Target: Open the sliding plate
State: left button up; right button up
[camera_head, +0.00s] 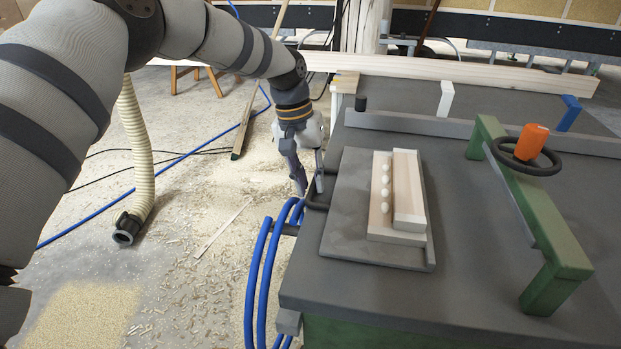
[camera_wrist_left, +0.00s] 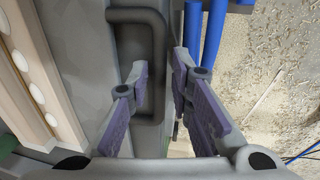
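The sliding plate (camera_head: 345,220) is a flat dark grey plate lying on a dark grey machine table. It bears a pale wooden block with several white round knobs (camera_head: 385,190). A dark bar handle (camera_head: 316,203) stands out from the plate's left edge. My left gripper (camera_head: 309,186) points down at this handle. In the left wrist view my left gripper (camera_wrist_left: 162,80) has its fingers apart, and the handle (camera_wrist_left: 153,50) shows between them. I cannot tell whether either finger touches it. The plate's edge and the knobs (camera_wrist_left: 37,93) show at left. My right gripper is not in view.
A green frame (camera_head: 540,215) with a black handwheel (camera_head: 540,167) and orange knob (camera_head: 531,141) crosses the table at right. Blue hoses (camera_head: 262,270) hang beside the table's left edge. The floor at left has wood chips and a cream hose (camera_head: 140,150).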

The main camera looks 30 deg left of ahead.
pick_arm(q)
notch_tip(320, 180, up, 12)
jog(key=a, duration=0.2)
jog(key=shift+s, duration=0.3)
jog(key=shift+f, duration=0.1)
